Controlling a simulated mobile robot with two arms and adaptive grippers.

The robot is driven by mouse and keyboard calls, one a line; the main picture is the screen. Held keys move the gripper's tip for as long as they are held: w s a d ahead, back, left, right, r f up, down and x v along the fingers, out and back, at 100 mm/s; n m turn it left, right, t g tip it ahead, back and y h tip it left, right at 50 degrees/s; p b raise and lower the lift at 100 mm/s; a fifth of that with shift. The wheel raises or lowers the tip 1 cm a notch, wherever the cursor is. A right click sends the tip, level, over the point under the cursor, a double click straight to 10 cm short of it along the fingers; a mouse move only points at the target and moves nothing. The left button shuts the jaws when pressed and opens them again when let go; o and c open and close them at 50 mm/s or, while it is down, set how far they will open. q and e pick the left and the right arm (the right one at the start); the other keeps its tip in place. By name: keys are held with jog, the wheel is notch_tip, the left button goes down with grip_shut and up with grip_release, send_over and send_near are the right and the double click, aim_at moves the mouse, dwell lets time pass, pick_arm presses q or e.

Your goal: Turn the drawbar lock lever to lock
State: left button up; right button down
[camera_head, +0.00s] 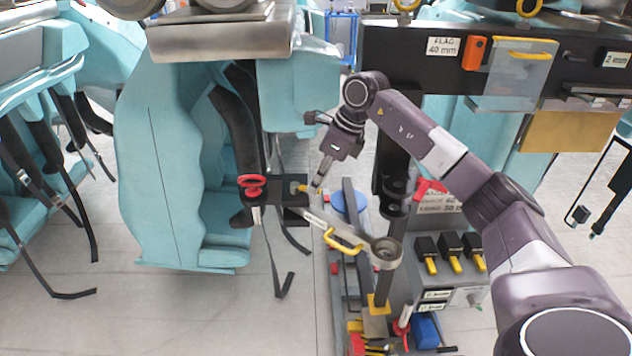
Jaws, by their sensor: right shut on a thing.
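My right arm comes in from the right, and its gripper (318,186) points down at the dark coupling block (290,188) between the teal cars. The gripper is shut on a small yellow piece (302,188) at the block, which looks like the drawbar lock lever; its fingertips partly hide it, so its exact angle is hard to tell. The metal drawbar (320,224) runs from below the block down right to a round eye (386,251). It carries a yellow handle (342,243). My left gripper is out of view.
A tool cart with black-and-yellow tools (450,252) stands at right. A dark labelled rail (400,48) crosses above.

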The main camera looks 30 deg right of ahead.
dwell(0.3)
jog(key=m, duration=0.1)
jog(key=a+m+t+h+b, duration=0.1)
jog(key=m, duration=0.1)
jog(key=shift+s+a+m, duration=0.3)
jog(key=shift+s, duration=0.1)
jog(key=a+m+h+b, duration=0.1)
jog(key=m, duration=0.1)
jog(key=a+m+h, duration=0.1)
jog(key=m, duration=0.1)
jog(key=shift+s+a+m+b, duration=0.1)
jog(key=shift+m+b, duration=0.2)
jog(key=shift+b, duration=0.1)
jog(key=m, duration=0.1)
jog(key=a+m+h+b, duration=0.1)
jog(key=m, duration=0.1)
jog(key=shift+a+r, duration=0.1)
jog(key=shift+a, duration=0.15)
jog(key=shift+w+a+m+h+b, duration=0.2)
jog(key=shift+a+m+h, duration=0.1)
jog(key=shift+m, duration=0.4)
jog(key=shift+w+a+m+h+b, duration=0.1)
jog(key=shift+w+a+m+h, duration=0.15)
jog(key=shift+m, duration=0.45)
jog(key=shift+d, duration=0.1)
jog(key=c, duration=2)
grip_release()
